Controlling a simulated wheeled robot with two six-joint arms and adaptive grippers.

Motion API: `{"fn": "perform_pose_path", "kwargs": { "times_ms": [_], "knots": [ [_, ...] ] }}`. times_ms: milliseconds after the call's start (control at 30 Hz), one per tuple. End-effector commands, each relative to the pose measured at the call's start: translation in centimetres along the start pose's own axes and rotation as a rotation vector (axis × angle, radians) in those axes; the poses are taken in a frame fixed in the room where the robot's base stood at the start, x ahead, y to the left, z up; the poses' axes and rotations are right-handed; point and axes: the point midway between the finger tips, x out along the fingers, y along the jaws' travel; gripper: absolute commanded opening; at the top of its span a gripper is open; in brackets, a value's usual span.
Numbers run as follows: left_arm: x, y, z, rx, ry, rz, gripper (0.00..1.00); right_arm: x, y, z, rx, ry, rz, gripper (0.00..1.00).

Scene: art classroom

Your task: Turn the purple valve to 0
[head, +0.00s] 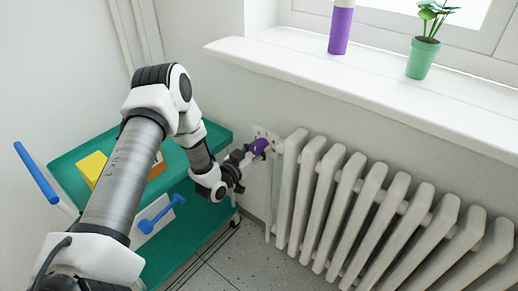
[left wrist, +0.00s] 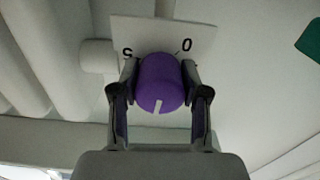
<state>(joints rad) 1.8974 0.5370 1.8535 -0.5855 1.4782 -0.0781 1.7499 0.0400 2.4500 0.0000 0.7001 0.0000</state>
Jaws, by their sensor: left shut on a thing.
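The purple valve (head: 259,147) is a round knob at the left end of the radiator, in front of a white plate on the wall. In the left wrist view the purple valve (left wrist: 160,82) has a short white mark at its lower edge. Behind it the white plate (left wrist: 205,32) shows an upside-down 5 at left and a 0 at right, with a small tick by the 0. My left gripper (head: 247,157) is shut on the valve, one finger on each side; its fingers also show in the left wrist view (left wrist: 159,88). My right gripper is not in view.
The white radiator (head: 370,205) fills the right below a windowsill (head: 300,72) with a purple-and-white bottle (head: 340,30) and a potted plant (head: 423,58). A green cart (head: 190,235) with yellow and blue items stands left, under my arm. Bare floor shows between them.

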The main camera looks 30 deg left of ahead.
Motion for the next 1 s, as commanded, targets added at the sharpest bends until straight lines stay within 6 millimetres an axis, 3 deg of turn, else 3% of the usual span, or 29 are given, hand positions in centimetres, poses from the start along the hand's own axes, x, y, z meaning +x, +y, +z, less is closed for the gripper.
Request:
{"fn": "perform_pose_path", "kwargs": {
  "times_ms": [267, 1000],
  "knots": [
    [0.0, 0.0, 0.1, -0.173, 0.002, 0.0, 0.1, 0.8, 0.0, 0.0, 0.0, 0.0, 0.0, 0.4],
    [0.0, 0.1, 0.1, -0.869, 0.003, 0.0, 0.1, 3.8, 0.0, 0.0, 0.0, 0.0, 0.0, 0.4]
  ]
}}
